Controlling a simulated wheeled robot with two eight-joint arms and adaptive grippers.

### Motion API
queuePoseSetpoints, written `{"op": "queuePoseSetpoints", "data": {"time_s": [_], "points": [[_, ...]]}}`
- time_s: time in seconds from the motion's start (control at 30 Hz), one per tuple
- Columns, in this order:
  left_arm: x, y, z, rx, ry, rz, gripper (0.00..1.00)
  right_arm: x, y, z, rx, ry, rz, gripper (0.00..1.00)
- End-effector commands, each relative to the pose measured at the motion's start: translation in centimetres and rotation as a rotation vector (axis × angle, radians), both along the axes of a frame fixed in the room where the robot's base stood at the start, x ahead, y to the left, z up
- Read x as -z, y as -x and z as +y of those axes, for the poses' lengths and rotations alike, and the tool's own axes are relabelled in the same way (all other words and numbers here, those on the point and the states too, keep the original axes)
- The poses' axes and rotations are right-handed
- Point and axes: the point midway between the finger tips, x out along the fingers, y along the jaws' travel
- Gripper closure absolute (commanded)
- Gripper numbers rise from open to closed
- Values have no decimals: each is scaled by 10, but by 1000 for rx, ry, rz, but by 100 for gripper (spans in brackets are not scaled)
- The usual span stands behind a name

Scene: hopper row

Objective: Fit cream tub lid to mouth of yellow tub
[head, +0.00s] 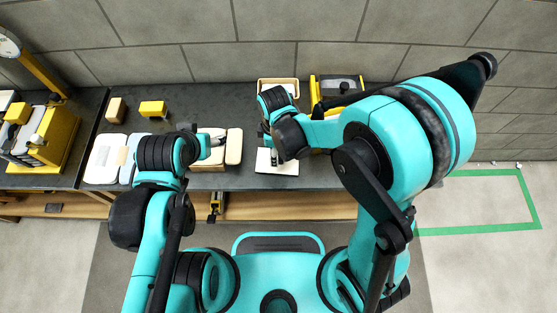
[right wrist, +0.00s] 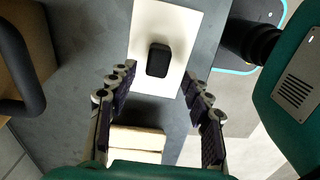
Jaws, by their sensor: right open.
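A flat, pale cream lid (head: 285,168) lies near the front edge of the dark bench. In the right wrist view the lid (right wrist: 175,22) shows a black knob (right wrist: 158,60). My right gripper (head: 273,150) is above the lid in the head view. In the right wrist view it (right wrist: 160,82) is open, its fingers to either side and apart from the knob. A cream-rimmed tub (head: 278,81) stands behind, partly hidden by my right arm. A yellow tub (head: 315,92) stands beside it; a grey piece with a black knob shows there. My left gripper (head: 213,140) is over the bench; its fingertips are unclear.
Cream blocks (head: 234,148) lie left of the lid; a pale block (right wrist: 137,138) also shows in the right wrist view. Small tan (head: 116,110) and yellow (head: 153,108) blocks sit further left. A yellow scale-like machine (head: 55,145) stands far left.

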Motion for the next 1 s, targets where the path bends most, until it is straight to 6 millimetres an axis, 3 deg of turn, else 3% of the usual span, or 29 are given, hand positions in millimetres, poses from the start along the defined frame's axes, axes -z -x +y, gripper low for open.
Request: {"op": "queuePoseSetpoints", "data": {"time_s": [0.23,0.5,0.57,0.7,1.0], "points": [[19,0,0,0,0,0,41,40,-3,-6,1,0,-1,50],[19,0,0,0,0,0,41,43,-3,-6,2,0,-1,50],[19,0,0,0,0,0,41,43,-3,-6,2,0,-1,63],[19,0,0,0,0,0,41,43,-3,-6,2,0,-1,100],[19,0,0,0,0,0,41,43,-3,-6,2,0,-1,100]]}}
